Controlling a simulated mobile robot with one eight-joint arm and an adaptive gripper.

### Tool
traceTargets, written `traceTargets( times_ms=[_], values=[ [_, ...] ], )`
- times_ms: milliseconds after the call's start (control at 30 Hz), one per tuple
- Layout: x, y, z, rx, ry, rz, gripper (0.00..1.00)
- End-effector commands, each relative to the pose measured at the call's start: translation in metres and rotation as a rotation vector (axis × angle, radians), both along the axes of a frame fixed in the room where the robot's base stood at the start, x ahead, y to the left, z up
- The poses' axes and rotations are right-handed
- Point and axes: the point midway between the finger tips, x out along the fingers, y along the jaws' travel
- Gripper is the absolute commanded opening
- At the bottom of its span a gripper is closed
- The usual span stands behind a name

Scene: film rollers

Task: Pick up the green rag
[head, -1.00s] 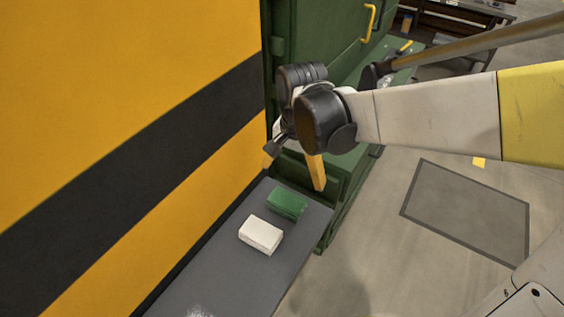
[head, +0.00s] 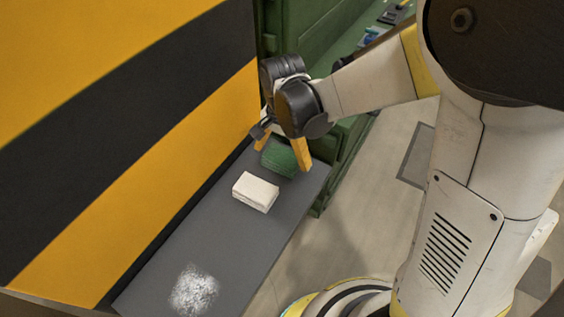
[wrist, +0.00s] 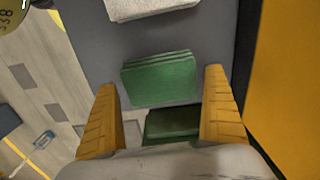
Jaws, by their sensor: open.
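The green rag (head: 279,157) is a folded block lying on the grey shelf (head: 222,232), near its far end. In the wrist view the rag (wrist: 160,79) lies just ahead of the fingertips, roughly centred between them. My gripper (head: 283,153) is open, with its yellow fingers above and to either side of the rag in the head view. Nothing is held between the fingers. In the wrist view the open fingers (wrist: 163,82) show bare shelf on both sides of the rag.
A white folded block (head: 255,192) lies on the shelf close to the rag, on its near side. White powder (head: 194,290) is spread farther along. A yellow and black striped wall (head: 120,130) borders the shelf on the left. A green cabinet (head: 345,150) stands beyond the far end.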

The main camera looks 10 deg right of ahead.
Motion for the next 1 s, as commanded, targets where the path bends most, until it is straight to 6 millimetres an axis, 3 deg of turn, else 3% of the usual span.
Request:
traceTargets(
  times_ms=[67,267,400,800,1000],
  values=[
    [0.0,0.0,-0.009,0.0,0.0,0.0,1.0],
    [0.0,0.0,-0.007,0.0,0.0,0.001,1.0],
    [0.0,0.0,-0.007,0.0,0.0,0.001,0.61],
    [0.0,0.0,-0.005,0.0,0.0,0.001,0.61],
    [0.0,0.0,0.012,0.0,0.0,0.001,0.61]
  ],
)
